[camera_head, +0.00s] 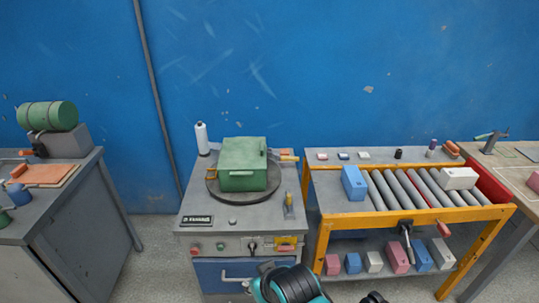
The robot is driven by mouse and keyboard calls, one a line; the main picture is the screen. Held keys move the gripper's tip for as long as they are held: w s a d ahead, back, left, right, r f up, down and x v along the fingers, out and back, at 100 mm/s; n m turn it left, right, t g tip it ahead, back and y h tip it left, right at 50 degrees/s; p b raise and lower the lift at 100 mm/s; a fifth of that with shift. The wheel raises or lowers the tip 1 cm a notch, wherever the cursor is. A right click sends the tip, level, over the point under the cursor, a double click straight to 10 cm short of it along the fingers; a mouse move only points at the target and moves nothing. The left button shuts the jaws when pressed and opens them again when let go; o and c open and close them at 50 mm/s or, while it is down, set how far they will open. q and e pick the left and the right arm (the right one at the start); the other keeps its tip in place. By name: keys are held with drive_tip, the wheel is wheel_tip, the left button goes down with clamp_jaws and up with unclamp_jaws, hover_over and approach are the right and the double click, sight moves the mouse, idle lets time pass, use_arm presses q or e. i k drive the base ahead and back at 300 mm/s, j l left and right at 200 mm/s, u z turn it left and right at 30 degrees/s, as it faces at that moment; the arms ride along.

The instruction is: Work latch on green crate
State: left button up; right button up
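The green crate (243,151) sits shut on a dark round turntable (213,189) on top of a grey cabinet. A small pale fitting shows on its front face, and another on the right part of its lid. They are too small to tell which is the latch or how it is set. Neither gripper can be made out. Only a teal and black part of my own body shows at the bottom edge, below the cabinet and apart from the crate.
A yellow-framed roller table (330,220) stands close at right. A grey workbench (60,207) stands left across a floor gap.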

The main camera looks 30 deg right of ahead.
sight(282, 157)
drive_tip(key=l+u, duration=0.15)
drive_tip(key=l, duration=0.25)
drive_tip(key=l+u, duration=0.2)
drive_tip(key=l, duration=0.2)
drive_tip(key=k+l+u, duration=0.15)
drive_tip(key=l, duration=0.25)
drive_tip(key=k+l+u, duration=0.2)
drive_tip(key=l, duration=0.15)
drive_tip(key=l+u, duration=0.15)
drive_tip(key=l, duration=0.25)
drive_tip(key=k+l, duration=0.1)
drive_tip(key=l, duration=0.3)
drive_tip(key=k+l, duration=0.1)
drive_tip(key=l, duration=0.25)
drive_tip(key=k+l, duration=0.1)
drive_tip(key=l, duration=0.3)
drive_tip(key=k+l+u, duration=0.1)
drive_tip(key=l, duration=0.25)
drive_tip(key=k+l, duration=0.15)
drive_tip(key=l, duration=0.25)
drive_tip(key=k+l, duration=0.1)
drive_tip(key=l, duration=0.25)
drive_tip(key=i+j, duration=0.1)
